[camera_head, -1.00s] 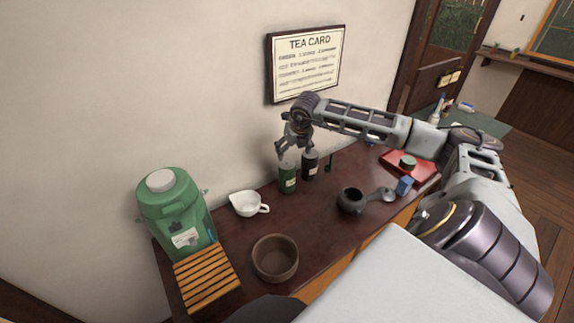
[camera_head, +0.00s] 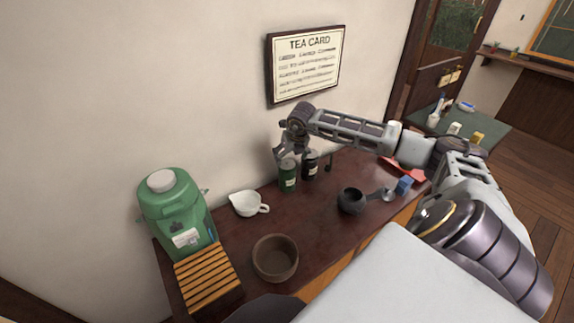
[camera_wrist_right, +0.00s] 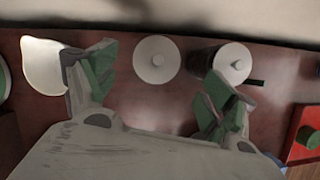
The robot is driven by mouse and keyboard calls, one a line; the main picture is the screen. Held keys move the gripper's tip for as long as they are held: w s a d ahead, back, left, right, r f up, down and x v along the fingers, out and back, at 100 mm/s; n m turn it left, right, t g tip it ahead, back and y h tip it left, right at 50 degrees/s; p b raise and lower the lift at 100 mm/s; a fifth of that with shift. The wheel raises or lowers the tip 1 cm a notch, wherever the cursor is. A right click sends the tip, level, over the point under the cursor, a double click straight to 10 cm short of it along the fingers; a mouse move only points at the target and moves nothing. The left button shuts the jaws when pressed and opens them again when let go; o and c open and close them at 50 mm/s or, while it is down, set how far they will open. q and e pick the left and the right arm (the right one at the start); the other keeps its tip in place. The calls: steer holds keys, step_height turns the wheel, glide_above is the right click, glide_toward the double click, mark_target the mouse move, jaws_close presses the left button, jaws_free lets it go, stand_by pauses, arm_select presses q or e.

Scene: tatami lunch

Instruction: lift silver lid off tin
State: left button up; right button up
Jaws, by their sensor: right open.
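A green tin (camera_head: 288,180) with a pale label stands upright on the dark tea counter, and a black tin (camera_head: 310,167) stands just right of it. The wrist view looks down on a round, pale silver lid (camera_wrist_right: 156,60) with a small knob. A second similar lid (camera_wrist_right: 233,63) sits on the dark tin to its right. My right gripper (camera_head: 288,155) is open above the green tin. In the wrist view its fingers (camera_wrist_right: 158,92) are spread, with the left lid in line with the gap between them. The fingers partly hide the green tin's top in the head view. My left gripper is out of view.
A white pouring bowl (camera_head: 245,204), brown bowl (camera_head: 274,259) and dark pot (camera_head: 351,200) stand nearer on the counter. A green jug (camera_head: 175,209) and slatted wooden stand (camera_head: 207,276) are at left. The blue block (camera_head: 404,185) and red tray (camera_head: 415,174) are at right.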

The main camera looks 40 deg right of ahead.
mark_target(287, 162)
steer(key=shift+w+a+f, duration=0.1)
steer(key=shift+w+f, duration=0.3)
steer(key=shift+f, duration=0.3)
steer(key=shift+x, duration=1.25)
steer(key=c, duration=0.8)
